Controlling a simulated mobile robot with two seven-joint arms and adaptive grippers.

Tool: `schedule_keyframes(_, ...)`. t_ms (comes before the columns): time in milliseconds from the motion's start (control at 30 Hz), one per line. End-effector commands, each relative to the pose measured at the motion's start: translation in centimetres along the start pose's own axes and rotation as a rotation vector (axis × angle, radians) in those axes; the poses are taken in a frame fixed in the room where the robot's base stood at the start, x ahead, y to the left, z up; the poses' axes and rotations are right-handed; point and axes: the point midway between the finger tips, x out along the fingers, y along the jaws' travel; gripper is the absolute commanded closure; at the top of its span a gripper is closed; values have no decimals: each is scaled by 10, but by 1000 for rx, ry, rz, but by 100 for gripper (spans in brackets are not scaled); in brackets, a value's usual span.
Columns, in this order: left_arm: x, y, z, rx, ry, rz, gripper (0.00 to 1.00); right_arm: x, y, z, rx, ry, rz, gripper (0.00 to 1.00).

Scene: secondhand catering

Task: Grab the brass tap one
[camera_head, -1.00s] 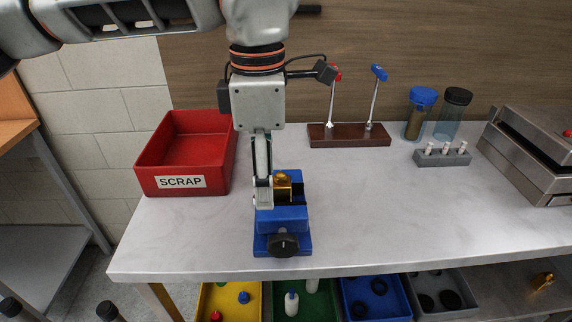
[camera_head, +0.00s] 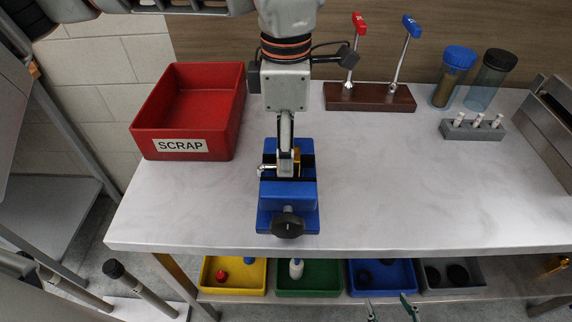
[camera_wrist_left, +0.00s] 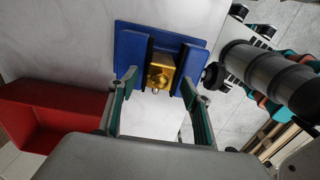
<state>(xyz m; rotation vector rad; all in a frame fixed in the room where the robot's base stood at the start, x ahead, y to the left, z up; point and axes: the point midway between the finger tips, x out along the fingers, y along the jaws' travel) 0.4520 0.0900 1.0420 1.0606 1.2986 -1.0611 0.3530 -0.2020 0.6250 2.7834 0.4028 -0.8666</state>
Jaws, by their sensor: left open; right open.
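A brass tap body (camera_head: 296,158) sits between the jaws of a blue vise (camera_head: 288,195) on the worktop. In the head view my left gripper covers most of it. In the left wrist view the brass piece (camera_wrist_left: 160,72) shows as a gold block with a small silvery part at its near end, in the blue vise (camera_wrist_left: 132,48). My left gripper (camera_head: 285,172) is over the vise. My right gripper (camera_head: 390,309) is open and empty at the bottom edge.
A red SCRAP bin (camera_head: 188,147) stands left of the vise. A wooden stand (camera_head: 369,97) with red and blue levers, two jars and a grey rack (camera_head: 473,131) are behind right. Coloured trays and another brass piece (camera_head: 557,262) lie on the shelf below. The worktop's right middle is clear.

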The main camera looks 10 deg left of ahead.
Motion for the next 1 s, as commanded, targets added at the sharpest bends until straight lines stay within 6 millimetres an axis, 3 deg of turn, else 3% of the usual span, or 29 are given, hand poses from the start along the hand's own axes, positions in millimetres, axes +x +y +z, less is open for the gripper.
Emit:
schedule_keyframes(333, 8, 0, 0, 0, -1, 1, 54, 0, 1, -4, 0, 8, 1, 42)
schedule_keyframes(500, 8, 0, 0, 0, -1, 1, 98, 1, 1, -2, 0, 4, 1, 42)
schedule_keyframes(533, 8, 0, 0, 0, -1, 1, 100, 1, 1, -2, 0, 3, 1, 42)
schedule_keyframes(1000, -3, -2, 3, 0, -3, 4, 100, -2, 2, -6, -1, 3, 2, 42)
